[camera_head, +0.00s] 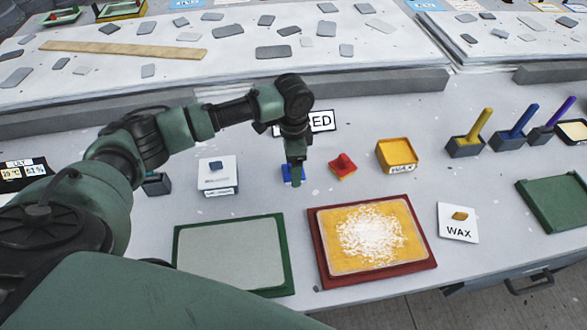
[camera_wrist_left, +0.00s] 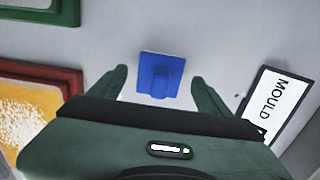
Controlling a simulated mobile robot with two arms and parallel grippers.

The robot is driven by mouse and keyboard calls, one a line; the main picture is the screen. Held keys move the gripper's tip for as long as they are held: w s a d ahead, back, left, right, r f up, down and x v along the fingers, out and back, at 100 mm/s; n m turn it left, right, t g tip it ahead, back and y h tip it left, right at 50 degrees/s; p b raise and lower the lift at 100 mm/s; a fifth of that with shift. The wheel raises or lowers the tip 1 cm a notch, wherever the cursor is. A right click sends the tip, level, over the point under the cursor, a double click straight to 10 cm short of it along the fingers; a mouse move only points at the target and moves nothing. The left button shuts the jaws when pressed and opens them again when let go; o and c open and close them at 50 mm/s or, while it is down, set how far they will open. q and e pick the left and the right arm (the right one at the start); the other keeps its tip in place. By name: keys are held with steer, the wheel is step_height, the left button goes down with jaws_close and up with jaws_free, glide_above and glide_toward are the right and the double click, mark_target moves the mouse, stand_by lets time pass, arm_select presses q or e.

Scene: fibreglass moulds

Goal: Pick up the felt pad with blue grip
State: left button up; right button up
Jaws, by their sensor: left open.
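The felt pad with blue grip (camera_head: 287,174) lies on the grey table, partly hidden behind my left gripper in the head view. In the left wrist view the blue pad (camera_wrist_left: 160,75) shows whole, a square base with a raised grip on top. My left gripper (camera_head: 296,180) points down over it. In the wrist view its two fingers stand apart, one on each side of the pad, with clear gaps and no visible contact. The left gripper is open and empty. My right gripper is not in view.
A red pad (camera_head: 342,166) and a yellow tub (camera_head: 397,156) stand to the right. A white block (camera_head: 217,174) is on the left. A green-framed mould (camera_head: 283,255) and a red-framed tray (camera_head: 423,250) lie in front. A sign (camera_head: 322,122) stands behind, partly hidden.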

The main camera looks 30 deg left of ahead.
arm_select(q)
steer(key=shift+f, duration=0.95)
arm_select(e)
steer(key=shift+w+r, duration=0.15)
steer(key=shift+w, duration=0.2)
arm_select(q)
steer(key=shift+c, duration=0.4)
steer(key=c, duration=1.4)
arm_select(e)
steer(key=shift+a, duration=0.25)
arm_select(q)
steer(key=shift+r, duration=0.1)
step_height(320, 180, up, 20)
steer(key=b, duration=0.1)
steer(key=shift+b, duration=0.35)
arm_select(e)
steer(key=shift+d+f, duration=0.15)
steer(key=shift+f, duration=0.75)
